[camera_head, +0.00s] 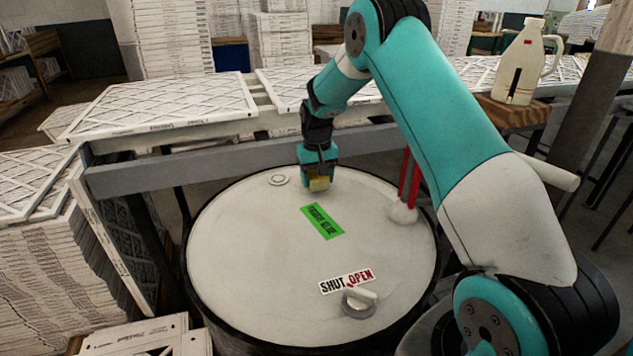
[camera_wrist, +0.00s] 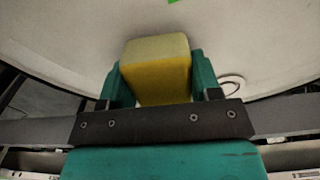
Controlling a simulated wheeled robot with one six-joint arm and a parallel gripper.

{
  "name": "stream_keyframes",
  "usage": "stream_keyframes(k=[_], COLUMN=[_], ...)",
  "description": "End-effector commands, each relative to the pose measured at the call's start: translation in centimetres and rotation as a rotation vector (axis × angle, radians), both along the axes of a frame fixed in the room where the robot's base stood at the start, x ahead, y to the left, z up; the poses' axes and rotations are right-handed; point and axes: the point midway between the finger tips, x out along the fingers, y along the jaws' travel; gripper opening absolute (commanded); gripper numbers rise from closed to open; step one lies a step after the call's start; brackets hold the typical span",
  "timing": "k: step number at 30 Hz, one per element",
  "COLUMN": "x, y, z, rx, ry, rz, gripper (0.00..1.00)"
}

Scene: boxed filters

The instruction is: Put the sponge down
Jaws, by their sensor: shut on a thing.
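A yellow sponge (camera_head: 320,184) is held in my gripper (camera_head: 319,176) over the far part of the white drum lid (camera_head: 260,245). In the wrist view the sponge (camera_wrist: 157,72) sits between the two teal fingers of my gripper (camera_wrist: 160,85), which are shut on it. The sponge is close to the lid; I cannot tell whether it touches. The lid also shows behind the sponge in the wrist view (camera_wrist: 70,40).
The lid carries a green label (camera_head: 322,221), a small round cap (camera_head: 279,180), a shut/open sign (camera_head: 346,281) with a valve knob (camera_head: 358,302), and red handles (camera_head: 409,182) at right. A grey beam (camera_head: 230,164) runs behind. The lid's left side is clear.

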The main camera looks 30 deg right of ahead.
Motion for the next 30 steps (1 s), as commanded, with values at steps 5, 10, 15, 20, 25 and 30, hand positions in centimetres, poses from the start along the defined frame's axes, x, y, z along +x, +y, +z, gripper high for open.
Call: stream_keyframes(k=[5, 10, 15, 20, 25, 30], x=[0.0, 0.0, 0.0, 0.0, 0.0, 0.1], y=[0.0, 0.0, 0.0, 0.0, 0.0, 0.0], z=[-1.8, -1.8, -2.0, -2.0, -1.9, -0.6], rx=[0.0, 0.0, 0.0, 0.0, 0.0, -0.001], ry=[0.0, 0.0, 0.0, 0.0, 0.0, -0.004], rz=[0.0, 0.0, 0.0, 0.0, 0.0, 0.0], gripper=[0.32, 0.32, 0.67, 0.83, 0.83, 0.83])
